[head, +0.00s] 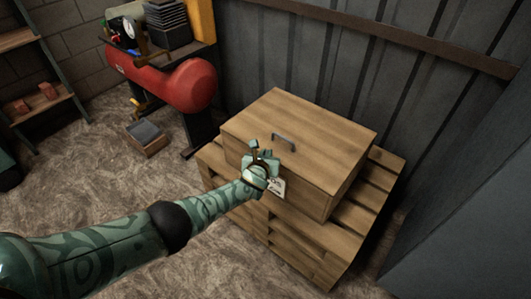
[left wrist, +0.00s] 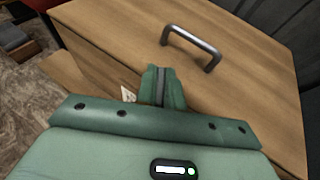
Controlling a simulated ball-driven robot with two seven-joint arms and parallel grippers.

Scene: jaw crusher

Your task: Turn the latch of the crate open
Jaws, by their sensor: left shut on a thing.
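The wooden crate (head: 330,145) sits closed on a stack of wooden pallets, with a dark metal handle (head: 284,138) on its lid. The lid (left wrist: 110,30) and handle (left wrist: 192,45) also show in the left wrist view. My left gripper (head: 262,156) is at the crate's front face, near the top edge and in front of the handle. Its fingers (left wrist: 162,86) are close together and shut on the latch, which they hide almost wholly; I cannot tell the latch's angle. A white label (head: 277,186) shows on the front face beside the gripper. My right gripper is not in view.
The pallet stack (head: 300,240) sticks out around the crate. A corrugated metal wall (head: 400,90) stands close behind. A red tank (head: 185,82) is at the back left, with a small open box (head: 147,137) on the floor. The floor at front left is clear.

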